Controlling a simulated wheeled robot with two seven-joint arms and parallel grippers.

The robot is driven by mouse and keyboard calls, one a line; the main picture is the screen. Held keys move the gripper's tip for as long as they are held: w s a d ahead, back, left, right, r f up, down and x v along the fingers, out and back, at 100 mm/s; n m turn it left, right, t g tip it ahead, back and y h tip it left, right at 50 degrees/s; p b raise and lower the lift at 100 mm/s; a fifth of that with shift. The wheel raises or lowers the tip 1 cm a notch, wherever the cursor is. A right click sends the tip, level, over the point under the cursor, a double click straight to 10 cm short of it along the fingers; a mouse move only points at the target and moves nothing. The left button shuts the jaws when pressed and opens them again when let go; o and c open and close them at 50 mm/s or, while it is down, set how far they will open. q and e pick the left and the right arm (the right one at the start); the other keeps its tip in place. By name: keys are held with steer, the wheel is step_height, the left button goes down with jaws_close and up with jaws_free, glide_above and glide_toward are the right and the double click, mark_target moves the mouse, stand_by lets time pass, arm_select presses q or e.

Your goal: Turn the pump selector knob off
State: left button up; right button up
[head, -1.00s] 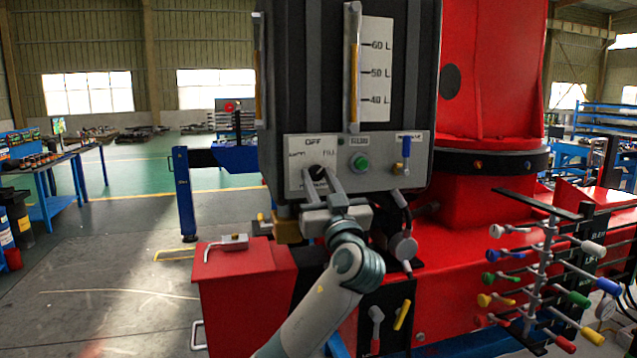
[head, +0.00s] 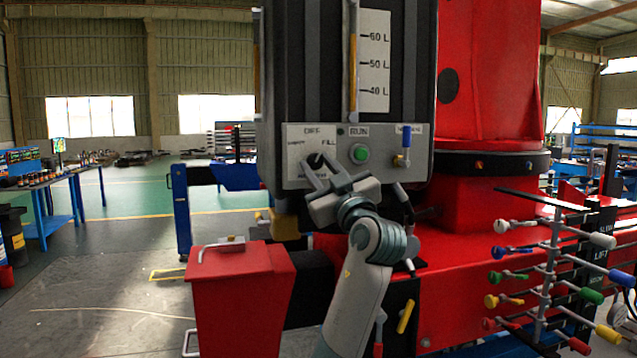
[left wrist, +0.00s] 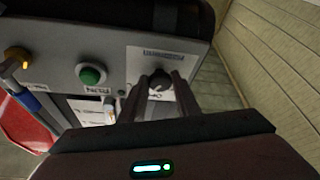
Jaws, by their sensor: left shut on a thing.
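The pump selector knob (head: 316,160) is a small black knob on a white label plate (head: 297,146) at the left of the grey tank's control panel. The plate reads OFF at the top and FILL at the right; smaller words at the left and bottom are hard to read. My left gripper (head: 317,172) is shut on the knob, reaching up from the lower right with its body slanted. In the left wrist view the knob (left wrist: 160,83) sits between the two fingertips. The fingers partly cover it, and I cannot tell where its pointer aims. My right gripper is not in view.
Right of the plate are a green button (head: 359,153) under a RUN label and a blue-handled valve (head: 406,146). A red box (head: 240,295) stands below left. A rack of coloured levers (head: 545,275) is at the right. Floor at the left is open.

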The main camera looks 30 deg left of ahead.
arm_select(q)
steer(key=shift+f+n+g+b, duration=0.15)
steer(key=shift+n+g+b, duration=0.15)
steer(key=shift+n+b, duration=0.55)
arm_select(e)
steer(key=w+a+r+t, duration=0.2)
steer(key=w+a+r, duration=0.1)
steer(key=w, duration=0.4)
arm_select(q)
steer(key=n+b, duration=0.1)
steer(key=b, duration=0.1)
steer(key=n+g+b, duration=0.1)
steer(key=n+b, duration=0.1)
steer(key=shift+w+d+g+y, duration=0.1)
steer(key=shift+g+y, duration=0.2)
steer(key=shift+r+n+g+b, duration=0.3)
steer(key=shift+n+g+b, duration=0.45)
steer(key=shift+n, duration=0.5)
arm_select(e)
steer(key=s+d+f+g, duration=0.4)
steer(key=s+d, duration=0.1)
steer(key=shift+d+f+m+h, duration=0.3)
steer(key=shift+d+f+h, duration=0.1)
arm_select(q)
steer(key=o, duration=1)
